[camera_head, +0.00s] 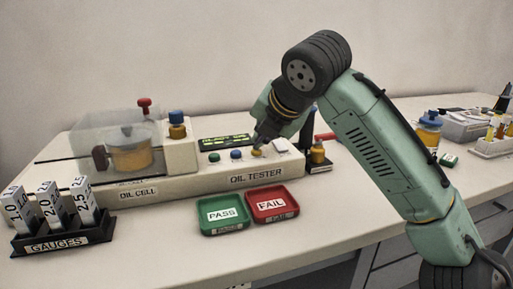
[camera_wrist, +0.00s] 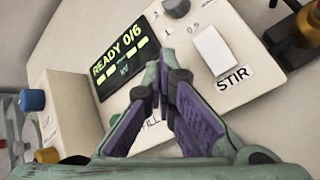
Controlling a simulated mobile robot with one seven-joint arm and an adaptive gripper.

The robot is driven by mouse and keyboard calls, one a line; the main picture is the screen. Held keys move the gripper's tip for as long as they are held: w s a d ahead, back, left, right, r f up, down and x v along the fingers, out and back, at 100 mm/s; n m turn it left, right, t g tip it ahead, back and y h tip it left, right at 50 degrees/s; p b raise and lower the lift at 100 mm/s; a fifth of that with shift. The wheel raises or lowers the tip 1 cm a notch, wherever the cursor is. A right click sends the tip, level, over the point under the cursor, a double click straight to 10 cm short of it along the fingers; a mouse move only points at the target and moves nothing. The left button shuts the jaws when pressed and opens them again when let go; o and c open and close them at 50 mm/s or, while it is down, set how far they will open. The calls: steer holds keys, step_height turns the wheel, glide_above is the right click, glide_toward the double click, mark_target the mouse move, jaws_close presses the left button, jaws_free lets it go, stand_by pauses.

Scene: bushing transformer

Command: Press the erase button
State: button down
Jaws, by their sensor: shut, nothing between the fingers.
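The oil tester (camera_head: 232,180) is a cream box with a lit display (camera_head: 224,141). A green button (camera_head: 214,157), a blue button (camera_head: 236,155) and a yellow button (camera_head: 258,153) sit on its top. No "erase" label is readable in either view. My gripper (camera_head: 259,143) is shut and empty, pointing down close over the yellow button; contact cannot be told. In the wrist view my gripper (camera_wrist: 164,70) covers part of the panel and a label ending "ILL". The display (camera_wrist: 121,55) there reads "READY 0/6".
A white rocker switch (camera_wrist: 216,50) marked STIR and a dark knob (camera_wrist: 176,8) are close by. The clear oil cell cover (camera_head: 112,130) stands left. Green PASS (camera_head: 222,230) and red FAIL (camera_head: 292,209) trays lie in front. The gauge rack (camera_head: 62,240) is front left.

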mark_target(260, 150)
steer(key=shift+r+p, duration=0.75)
steer(key=shift+r, duration=0.05)
step_height(260, 150, up, 5)
steer(key=p, duration=0.4)
steer(key=shift+p, duration=0.4)
